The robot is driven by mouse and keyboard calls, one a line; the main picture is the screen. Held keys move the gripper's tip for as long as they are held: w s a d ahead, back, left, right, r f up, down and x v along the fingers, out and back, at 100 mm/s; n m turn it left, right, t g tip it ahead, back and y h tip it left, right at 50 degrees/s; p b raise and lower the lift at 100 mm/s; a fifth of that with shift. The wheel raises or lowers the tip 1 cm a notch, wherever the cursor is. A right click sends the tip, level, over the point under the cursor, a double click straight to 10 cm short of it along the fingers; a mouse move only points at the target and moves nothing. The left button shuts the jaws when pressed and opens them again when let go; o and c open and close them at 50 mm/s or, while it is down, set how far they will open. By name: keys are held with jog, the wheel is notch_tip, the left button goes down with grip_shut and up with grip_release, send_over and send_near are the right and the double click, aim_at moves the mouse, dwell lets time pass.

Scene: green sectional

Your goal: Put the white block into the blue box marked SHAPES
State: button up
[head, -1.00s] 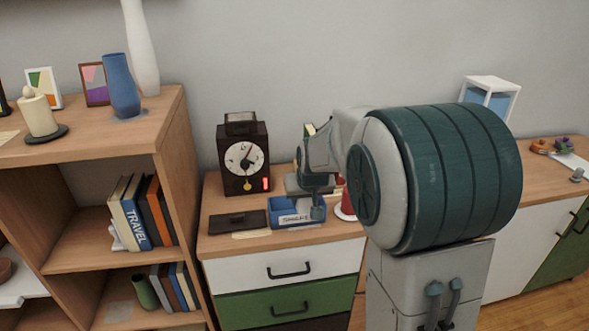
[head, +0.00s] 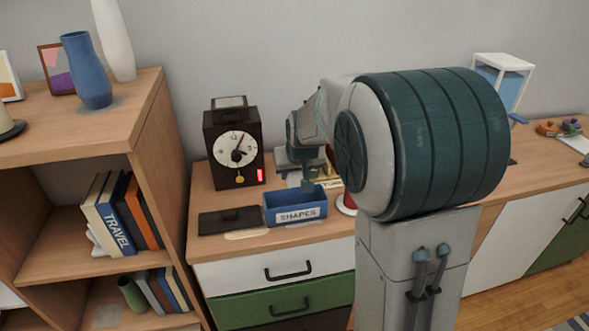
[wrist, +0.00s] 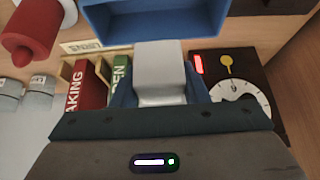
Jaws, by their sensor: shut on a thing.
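The white block (wrist: 160,70) is between the jaws of my gripper (wrist: 162,92) in the wrist view, and the gripper is shut on it. The blue box marked SHAPES (head: 297,214) stands on the cabinet top, open upward. Its blue inside shows in the wrist view (wrist: 150,22), just beyond the block; the block appears outside it, but the height between them is unclear. In the head view my gripper (head: 308,182) is at the box's back right side.
A dark clock (head: 234,150) stands behind and left of the box. A dark flat object (head: 231,220) lies left of it. A red spool-like object (wrist: 32,32) and several books (wrist: 90,85) are close by. A wooden shelf (head: 150,130) rises at the left.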

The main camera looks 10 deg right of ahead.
jog(key=b, duration=0.8)
send_near(295, 201)
jog(key=shift+s+a+f+x, duration=0.1)
jog(key=shift+s+x, duration=0.05)
jog(key=shift+x, duration=0.8)
jog(key=shift+s+a+f+x, duration=0.1)
jog(key=shift+s+a+x, duration=0.05)
jog(key=shift+x, duration=0.8)
jog(key=shift+s+a+f+x, duration=0.1)
jog(key=shift+s+x, duration=0.05)
jog(key=shift+x, duration=0.8)
jog(key=shift+r, duration=0.1)
jog(key=o, duration=1.1)
jog(key=shift+c, duration=0.2)
jog(key=shift+s, duration=0.1)
jog(key=p+v, duration=0.2)
jog(key=v, duration=1.2)
jog(key=s+r+g+p, duration=0.3)
jog(key=s+p, duration=0.9)
jog(key=s, duration=0.8)
jog(key=shift+s+r, duration=0.2)
jog(key=shift+r, duration=0.5)
